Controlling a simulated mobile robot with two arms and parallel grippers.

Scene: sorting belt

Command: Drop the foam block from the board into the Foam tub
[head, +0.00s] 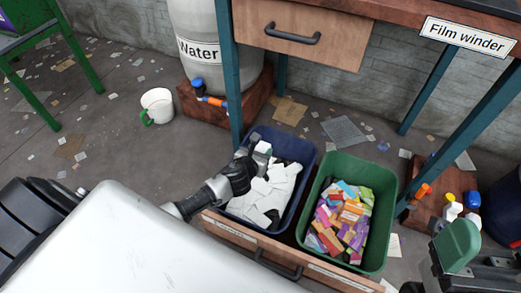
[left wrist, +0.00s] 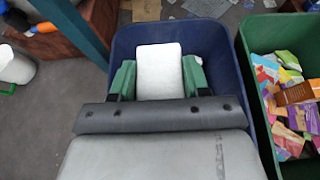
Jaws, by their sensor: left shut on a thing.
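My left gripper (head: 249,163) is above the blue tub (head: 291,229), which holds many white pieces. It is shut on a white foam block (head: 263,147), which sits between its green fingers in the left wrist view (left wrist: 158,68). The block is over the inside of the blue tub, and its height above the pieces is hard to judge. The labels below the tubs are too small to read, so I cannot confirm which is the Foam tub. My right gripper (head: 458,247) shows in part at the lower right, and its jaws cannot be made out.
A green tub (head: 387,240) of coloured cartons stands right beside the blue one. Behind are a bench with a drawer (head: 300,38) and teal legs, and a grey Water barrel (head: 198,72). A white mug (head: 157,103) and scraps lie on the floor at left.

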